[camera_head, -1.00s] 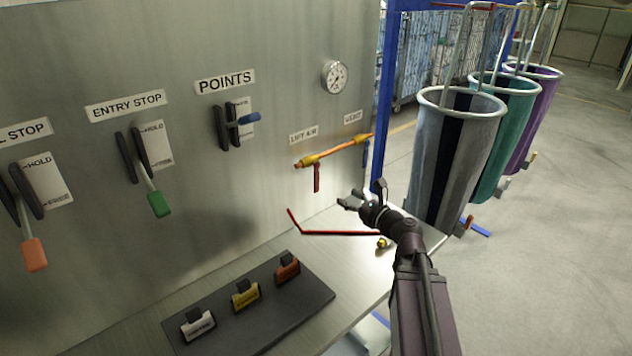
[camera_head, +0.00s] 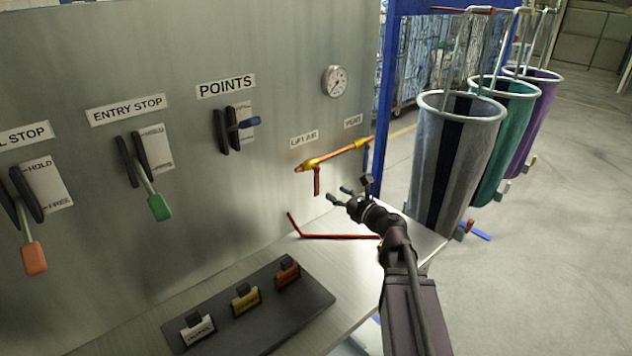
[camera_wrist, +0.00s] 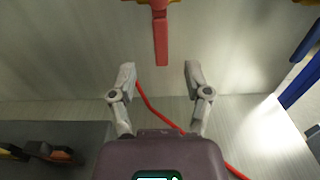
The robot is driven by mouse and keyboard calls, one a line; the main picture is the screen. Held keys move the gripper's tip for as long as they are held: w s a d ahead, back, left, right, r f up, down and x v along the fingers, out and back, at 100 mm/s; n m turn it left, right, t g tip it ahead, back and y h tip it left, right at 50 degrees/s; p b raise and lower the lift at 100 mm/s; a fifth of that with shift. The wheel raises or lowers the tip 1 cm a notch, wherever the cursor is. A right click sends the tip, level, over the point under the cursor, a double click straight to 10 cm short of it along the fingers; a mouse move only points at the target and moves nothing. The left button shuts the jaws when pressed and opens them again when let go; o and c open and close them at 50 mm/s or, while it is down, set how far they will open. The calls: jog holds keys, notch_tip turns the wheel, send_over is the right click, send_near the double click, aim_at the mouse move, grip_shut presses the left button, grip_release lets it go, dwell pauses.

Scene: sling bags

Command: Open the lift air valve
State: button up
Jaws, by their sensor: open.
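The lift air valve has a red handle (camera_head: 317,181) that hangs straight down from a copper pipe (camera_head: 340,153) with yellow fittings, below the "LIFT AIR" label (camera_head: 304,140). In the wrist view the red handle (camera_wrist: 161,40) hangs beyond the fingertips, roughly in line with the gap between them. My gripper (camera_head: 343,196) is open and empty, to the right of and a little below the handle in the head view, apart from it. Its two spread fingers also show in the wrist view (camera_wrist: 158,76). A blue handle (camera_head: 367,160) hangs at the pipe's right end, near the "VENT" label (camera_head: 353,122).
A bent red rod (camera_head: 335,236) lies on the shelf below my gripper. A dark block with several tags (camera_head: 315,300) sits at the shelf's front. A gauge (camera_head: 335,81) and levers (camera_head: 148,190) are on the panel. Bags (camera_head: 455,150) hang at right.

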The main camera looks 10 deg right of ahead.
aim_at(318, 181)
jog(key=x, duration=0.9)
jog(key=shift+w, duration=0.1)
grip_shut()
